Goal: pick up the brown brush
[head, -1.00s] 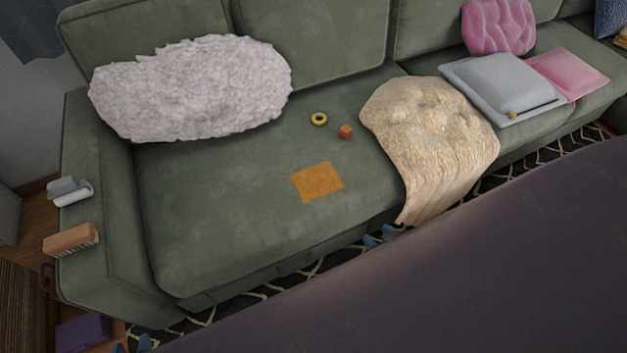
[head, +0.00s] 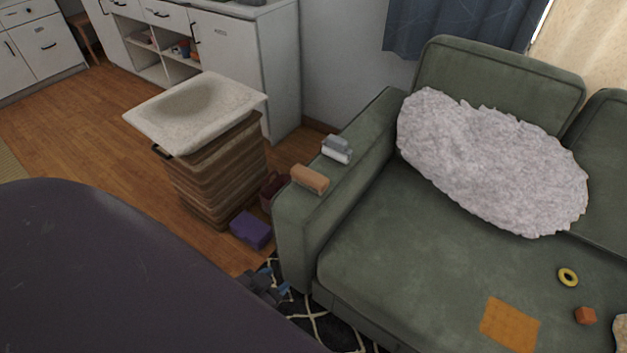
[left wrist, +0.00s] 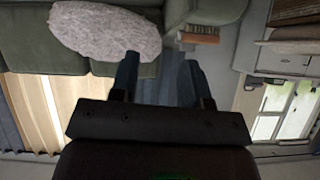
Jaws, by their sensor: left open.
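The brown brush (head: 310,179) lies on the top of the green sofa's left arm, with a grey-and-white item (head: 337,149) just behind it. In the left wrist view the brush (left wrist: 198,38) shows near the top, beyond the right finger. My left gripper (head: 273,283) is low in front of the sofa arm, apart from the brush. In the left wrist view it (left wrist: 160,70) is open, with nothing between its fingers. My right gripper is not in view.
A brown basket (head: 215,180) with a pale cushion (head: 197,108) on top stands left of the sofa. A purple box (head: 250,230) is on the floor by the sofa arm. A fluffy pillow (head: 490,160) and an orange cloth (head: 509,324) lie on the seat.

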